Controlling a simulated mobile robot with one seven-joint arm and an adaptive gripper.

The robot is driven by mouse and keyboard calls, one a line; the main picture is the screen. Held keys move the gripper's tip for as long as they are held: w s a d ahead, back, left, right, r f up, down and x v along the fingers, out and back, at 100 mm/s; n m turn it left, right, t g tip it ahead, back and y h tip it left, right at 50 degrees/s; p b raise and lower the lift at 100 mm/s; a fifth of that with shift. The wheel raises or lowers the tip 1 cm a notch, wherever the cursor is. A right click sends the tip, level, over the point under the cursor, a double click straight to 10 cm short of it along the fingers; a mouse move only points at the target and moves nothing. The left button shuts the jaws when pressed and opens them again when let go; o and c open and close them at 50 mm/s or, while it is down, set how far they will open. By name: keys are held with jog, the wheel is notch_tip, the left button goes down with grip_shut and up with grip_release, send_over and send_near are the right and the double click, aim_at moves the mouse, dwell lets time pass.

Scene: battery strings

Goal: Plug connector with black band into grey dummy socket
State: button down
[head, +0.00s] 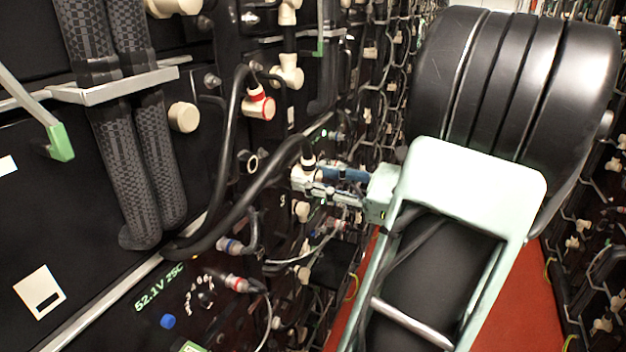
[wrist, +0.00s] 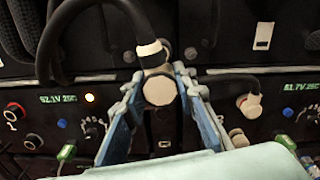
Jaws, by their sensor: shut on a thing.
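My gripper (head: 318,182) has blue fingers and is shut on a cream-white angled connector (head: 300,178), held clear in front of the black battery panels. In the wrist view the connector (wrist: 159,90) sits between the fingertips, its round white end facing the camera. A thick black cable enters it from above. A dark band seems to show below its white collar, but it is small. A round, ringed socket (head: 252,162) is on the panel, left of my gripper in the head view. I cannot tell for sure whether it is the grey dummy socket.
A connector with a red band (head: 259,103) is plugged in at upper left of my gripper. Black cables loop between it and the held connector. Another white connector (wrist: 250,105) is at right in the wrist view. Smaller plugs and thin cables hang below. Red floor (head: 528,315) lies behind my arm.

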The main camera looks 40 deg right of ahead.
jog(key=shift+r+p, duration=0.15)
jog(key=shift+p, duration=0.2)
jog(key=shift+p+x, duration=0.4)
jog(key=shift+x, duration=2.55)
jog(key=shift+p, duration=0.65)
jog(key=shift+x, duration=1.75)
jog(key=c, duration=1.5)
grip_release()
jog(key=shift+s, duration=0.1)
jog(key=v, duration=1.2)
